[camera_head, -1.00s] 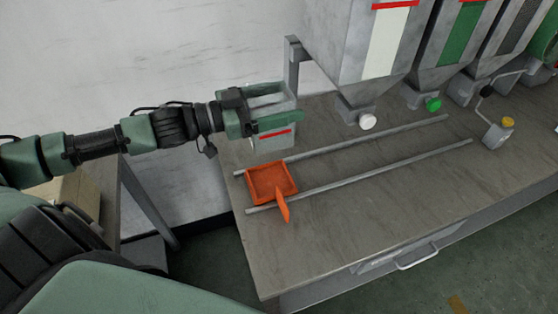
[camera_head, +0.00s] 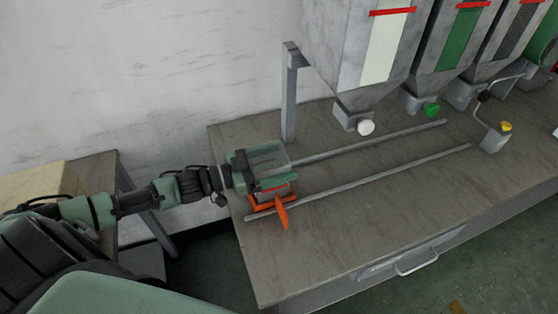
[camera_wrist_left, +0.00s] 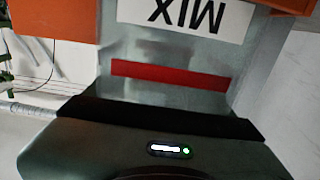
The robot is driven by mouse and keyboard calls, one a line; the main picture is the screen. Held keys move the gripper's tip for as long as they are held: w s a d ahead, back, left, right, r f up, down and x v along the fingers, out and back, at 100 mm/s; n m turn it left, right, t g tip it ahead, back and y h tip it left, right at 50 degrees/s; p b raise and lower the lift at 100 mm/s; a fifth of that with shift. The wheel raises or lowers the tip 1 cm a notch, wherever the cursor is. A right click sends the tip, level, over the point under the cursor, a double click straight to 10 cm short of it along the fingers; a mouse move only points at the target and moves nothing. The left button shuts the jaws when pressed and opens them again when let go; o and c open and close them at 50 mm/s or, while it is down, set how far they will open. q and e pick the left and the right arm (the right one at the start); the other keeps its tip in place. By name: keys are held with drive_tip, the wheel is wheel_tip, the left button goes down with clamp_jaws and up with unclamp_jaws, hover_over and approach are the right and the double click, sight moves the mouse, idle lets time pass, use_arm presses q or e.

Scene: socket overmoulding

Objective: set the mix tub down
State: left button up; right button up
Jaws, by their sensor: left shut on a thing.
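The mix tub (camera_head: 279,189) is a grey, open-topped metal tub with a red stripe. My left gripper (camera_head: 272,166) is shut on it, with one green finger along its near side. The tub looks upright and covers most of the orange tray (camera_head: 257,204) on the rails. I cannot tell whether it rests in the tray or hangs just above it. In the left wrist view the tub (camera_wrist_left: 175,100) shows its MIX label, upside down, and the red band, with orange tray parts (camera_wrist_left: 60,25) behind. My right gripper is not in view.
Two rails (camera_head: 385,175) run right along the workbench (camera_head: 340,235). Hoppers with a white knob (camera_head: 366,127) and a green knob (camera_head: 431,109) stand behind them. A grey post (camera_head: 289,100) rises behind the tub. The bench front is clear.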

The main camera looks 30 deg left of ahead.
use_arm(q)
drive_tip(key=o, duration=1.3)
drive_tip(key=shift+f, duration=0.1)
drive_tip(key=v, duration=1.2)
